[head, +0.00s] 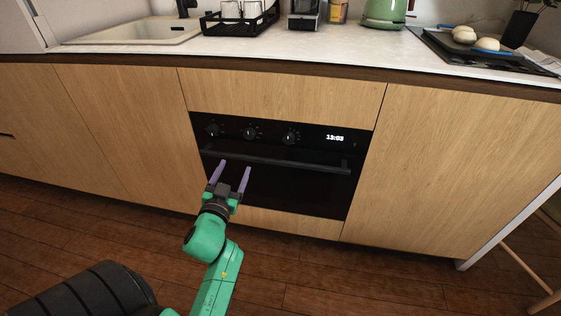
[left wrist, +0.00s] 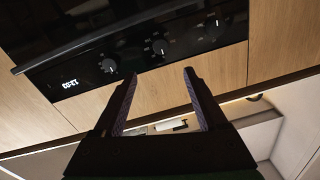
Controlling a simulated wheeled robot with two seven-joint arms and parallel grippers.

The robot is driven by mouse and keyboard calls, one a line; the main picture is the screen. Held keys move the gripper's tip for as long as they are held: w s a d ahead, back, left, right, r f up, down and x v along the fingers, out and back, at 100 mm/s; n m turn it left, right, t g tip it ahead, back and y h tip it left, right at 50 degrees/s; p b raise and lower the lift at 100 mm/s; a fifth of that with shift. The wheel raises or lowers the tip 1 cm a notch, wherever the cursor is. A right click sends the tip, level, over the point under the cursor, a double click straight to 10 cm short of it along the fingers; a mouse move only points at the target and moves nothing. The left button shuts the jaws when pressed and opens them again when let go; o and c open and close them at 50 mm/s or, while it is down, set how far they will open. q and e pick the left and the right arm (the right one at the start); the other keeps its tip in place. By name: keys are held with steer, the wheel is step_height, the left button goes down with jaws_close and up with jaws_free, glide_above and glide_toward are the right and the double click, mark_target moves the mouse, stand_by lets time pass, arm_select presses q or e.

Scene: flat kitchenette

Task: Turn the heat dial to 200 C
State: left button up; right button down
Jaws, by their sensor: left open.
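The black oven (head: 280,200) is built into the wooden cabinets. Its panel has three round black dials: a left dial (head: 212,130), a middle dial (head: 250,133) and a right dial (head: 290,137) beside a lit clock. I cannot read the dial markings, so which one is the heat dial is unclear. My left gripper (head: 235,167) is open and empty in front of the oven, below the dials in the picture. In the left wrist view the panel appears upside down, with the middle dial (left wrist: 160,47) beyond my open fingers (left wrist: 161,75). My right gripper is not in view.
A horizontal oven handle (head: 300,163) runs below the dials. The counter (head: 300,46) above carries a dish rack (head: 240,22), a green kettle (head: 384,14) and a dark tray with pale round items. A stool or table leg stands at the right.

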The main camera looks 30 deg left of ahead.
mark_target(249, 136)
arm_select(q)
steer(key=b+x, duration=0.1)
steer(key=x, duration=1.3)
steer(key=shift+a, duration=0.1)
steer(key=shift+w+a+r, duration=0.15)
steer(key=shift+w, duration=0.25)
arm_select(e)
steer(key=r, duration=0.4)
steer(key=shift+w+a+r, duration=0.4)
arm_select(q)
steer(key=shift+c, duration=0.3)
jaws_close()
